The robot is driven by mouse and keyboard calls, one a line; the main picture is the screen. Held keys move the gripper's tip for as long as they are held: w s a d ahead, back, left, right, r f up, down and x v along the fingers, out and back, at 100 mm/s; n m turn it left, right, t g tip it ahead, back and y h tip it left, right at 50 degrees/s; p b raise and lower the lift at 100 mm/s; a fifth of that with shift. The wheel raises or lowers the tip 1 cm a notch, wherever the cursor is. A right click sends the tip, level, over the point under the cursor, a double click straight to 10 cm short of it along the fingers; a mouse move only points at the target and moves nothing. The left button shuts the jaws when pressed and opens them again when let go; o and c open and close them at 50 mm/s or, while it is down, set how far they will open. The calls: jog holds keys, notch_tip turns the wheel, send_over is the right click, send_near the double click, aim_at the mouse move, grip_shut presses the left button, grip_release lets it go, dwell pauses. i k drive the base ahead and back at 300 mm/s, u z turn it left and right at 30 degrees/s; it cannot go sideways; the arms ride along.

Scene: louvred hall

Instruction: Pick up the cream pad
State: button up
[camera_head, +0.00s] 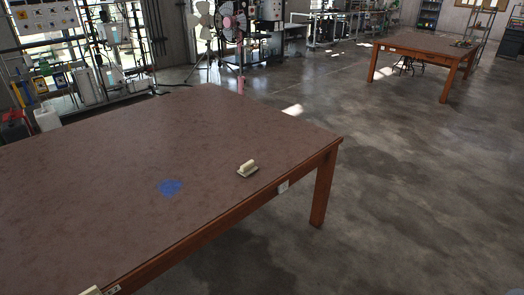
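A cream pad (247,172) with a raised, handle-like block on top lies on the near brown table (130,140). It is close to the table's right-hand edge and nothing touches it. Another cream piece (91,291) shows at the bottom edge of the picture, on the table's near edge. It is cut off, so I cannot tell whether it is the same kind of thing. My gripper is not in view.
A flat blue patch (170,187) lies on the table left of the pad. The rest of the tabletop is clear. Open concrete floor (420,190) lies to the right, with a second table (420,43) at the back. Fans (230,25) and shelving stand behind.

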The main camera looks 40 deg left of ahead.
aim_at(247, 169)
jog(key=u, duration=0.3)
jog(key=i, duration=1.45)
jog(key=u, duration=1.25)
jog(key=i, duration=0.8)
jog(key=u, duration=1.7)
jog(key=i, duration=0.75)
jog(key=u, duration=0.45)
